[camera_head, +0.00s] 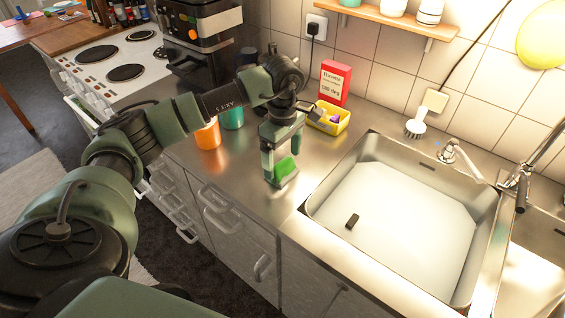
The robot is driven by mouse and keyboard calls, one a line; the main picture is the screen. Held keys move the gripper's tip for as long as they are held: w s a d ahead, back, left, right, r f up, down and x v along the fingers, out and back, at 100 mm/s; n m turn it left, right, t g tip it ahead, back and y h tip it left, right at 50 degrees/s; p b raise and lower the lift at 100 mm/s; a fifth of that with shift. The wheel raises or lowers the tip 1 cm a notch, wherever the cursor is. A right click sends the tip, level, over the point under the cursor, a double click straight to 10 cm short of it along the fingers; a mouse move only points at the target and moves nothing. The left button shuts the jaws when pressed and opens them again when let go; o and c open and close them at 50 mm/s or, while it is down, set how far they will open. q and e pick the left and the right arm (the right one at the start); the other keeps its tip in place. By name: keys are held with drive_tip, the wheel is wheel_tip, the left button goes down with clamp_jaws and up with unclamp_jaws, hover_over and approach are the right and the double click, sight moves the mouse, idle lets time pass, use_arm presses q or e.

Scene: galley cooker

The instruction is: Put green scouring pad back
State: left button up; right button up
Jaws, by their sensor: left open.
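The bright green scouring pad (285,168) is on or just above the steel counter, left of the sink. My left gripper (282,172) points down over it, its fingers apart at the pad's sides. The gripper is open; I cannot tell whether a finger touches the pad. A small pale grey part shows under the pad's near edge, and I cannot tell what it belongs to. The gripper hides part of the pad. My right gripper is out of view.
A yellow basket (330,117) with small items stands behind the gripper, before a red box (335,82). Orange (208,134) and teal (232,118) cups stand left. The sink (400,225) to the right holds a small dark object (352,221). A brush (416,123) stands behind it.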

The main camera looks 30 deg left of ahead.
sight(283, 162)
use_arm(q)
wheel_tip(283, 162, up, 10)
drive_tip(key=b, duration=0.2)
idle(0.6)
